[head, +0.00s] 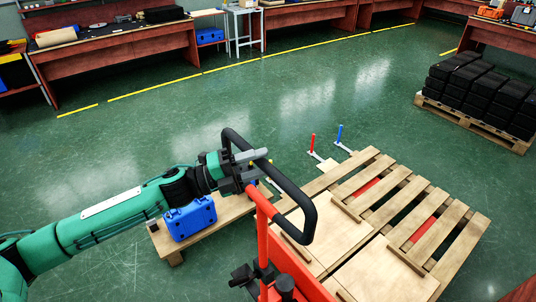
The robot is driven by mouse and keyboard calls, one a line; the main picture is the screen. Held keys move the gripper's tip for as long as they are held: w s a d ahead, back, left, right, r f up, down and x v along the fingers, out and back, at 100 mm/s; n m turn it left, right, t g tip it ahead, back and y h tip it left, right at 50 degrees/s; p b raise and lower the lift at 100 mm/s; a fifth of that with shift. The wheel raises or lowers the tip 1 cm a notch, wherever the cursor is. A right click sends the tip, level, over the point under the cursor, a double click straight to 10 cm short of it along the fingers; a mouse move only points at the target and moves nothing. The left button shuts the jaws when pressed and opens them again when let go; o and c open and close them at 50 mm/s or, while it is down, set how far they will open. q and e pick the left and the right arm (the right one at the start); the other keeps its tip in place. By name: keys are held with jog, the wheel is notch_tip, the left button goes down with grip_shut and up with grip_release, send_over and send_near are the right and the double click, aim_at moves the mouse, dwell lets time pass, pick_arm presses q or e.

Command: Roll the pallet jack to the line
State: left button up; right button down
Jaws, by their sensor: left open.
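The pallet jack has a red-orange body and mast (262,225) and a black loop handle (300,200). Its red forks (422,230) show through the gaps of a wooden pallet (455,245); the rest of them is hidden. My left gripper (250,168), on the green arm from the left, is at the far left side of the handle loop. Its grey fingers are apart, with the black bar passing by them. I cannot tell whether they touch it. My right gripper is out of view.
A blue case (190,218) stands on a low wooden platform (235,210) left of the jack. A pallet of black boxes (478,92) is at right. Green floor (300,100) is clear toward the yellow line (155,88) and workbenches.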

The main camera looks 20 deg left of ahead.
pick_arm(q)
jog(key=shift+x, duration=1.3)
jog(key=shift+c, duration=0.5)
grip_shut()
jog(key=shift+w+p, duration=0.1)
jog(key=shift+p, duration=0.2)
